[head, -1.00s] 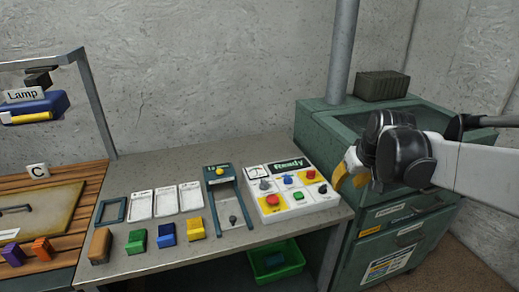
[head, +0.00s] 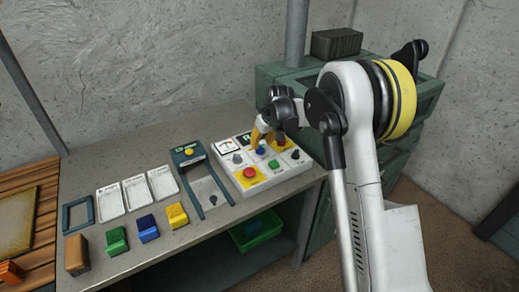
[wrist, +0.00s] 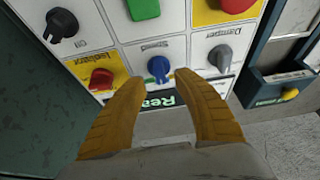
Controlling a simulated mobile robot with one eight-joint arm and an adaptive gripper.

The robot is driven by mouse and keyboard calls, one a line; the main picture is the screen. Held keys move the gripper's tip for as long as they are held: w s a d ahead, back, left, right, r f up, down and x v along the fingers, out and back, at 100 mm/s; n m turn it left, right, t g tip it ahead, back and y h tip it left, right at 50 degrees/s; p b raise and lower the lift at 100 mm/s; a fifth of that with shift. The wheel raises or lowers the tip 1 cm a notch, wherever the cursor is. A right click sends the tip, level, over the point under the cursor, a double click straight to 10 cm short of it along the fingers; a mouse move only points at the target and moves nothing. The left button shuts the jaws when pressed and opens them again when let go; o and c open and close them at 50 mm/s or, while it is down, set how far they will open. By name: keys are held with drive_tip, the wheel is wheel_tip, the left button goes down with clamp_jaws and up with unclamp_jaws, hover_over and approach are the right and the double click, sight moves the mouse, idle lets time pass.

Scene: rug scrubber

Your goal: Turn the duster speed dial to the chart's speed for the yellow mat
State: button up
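The blue speed dial (wrist: 158,68) is on the white control panel (head: 283,173), under an upside-down "Speed" label in the wrist view. In the head view the dial (head: 261,150) shows beside my fingers. My gripper (wrist: 160,79) has its yellow fingers apart, one on each side of the dial's near end. I cannot tell whether they touch it. The dial's pointer runs roughly along the picture's vertical; its scale is too small to read. The yellow block (head: 176,215) sits on the table. I cannot make out which sheet is the chart.
Near the dial are a grey damper dial (wrist: 220,57), a red isolator knob (wrist: 101,79), a black dial (wrist: 61,24) and a green button (wrist: 143,8). Three white cards and several coloured blocks lie on the table. A green bin (head: 256,230) is below.

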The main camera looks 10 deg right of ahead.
drive_tip(key=shift+b+x, duration=0.3)
drive_tip(key=shift+x, duration=1.15)
clamp_jaws()
drive_tip(key=m+h, duration=0.1)
drive_tip(key=m, duration=0.3)
drive_tip(key=shift+a+m+h, duration=0.1)
drive_tip(key=shift+m+h, duration=0.2)
drive_tip(key=shift+h, duration=0.1)
drive_tip(key=shift+m+h, duration=0.6)
drive_tip(key=shift+m, duration=1.1)
